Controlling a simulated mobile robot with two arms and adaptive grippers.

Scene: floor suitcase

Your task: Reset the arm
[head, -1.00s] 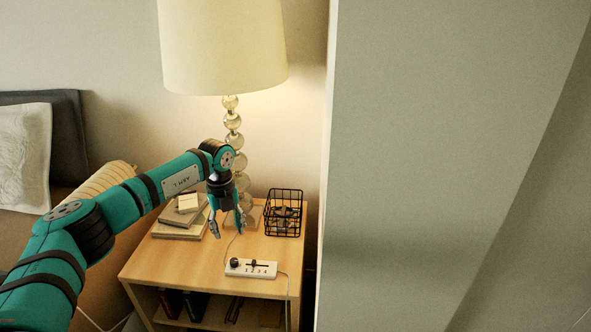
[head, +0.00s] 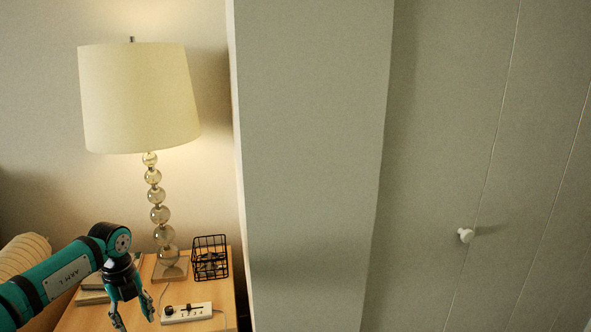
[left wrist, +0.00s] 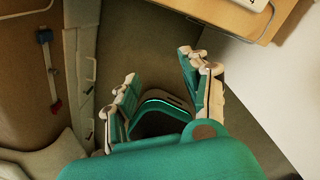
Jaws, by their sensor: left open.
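My left arm comes in from the lower left of the head view. Its gripper (head: 133,313) points down over the front of the wooden nightstand (head: 92,318), with the fingers apart and nothing between them. In the left wrist view the two fingers of my left gripper (left wrist: 160,75) are spread apart and empty, with dark floor beyond them. My right arm and gripper are not in view.
Beyond is a door with a white knob (head: 465,235).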

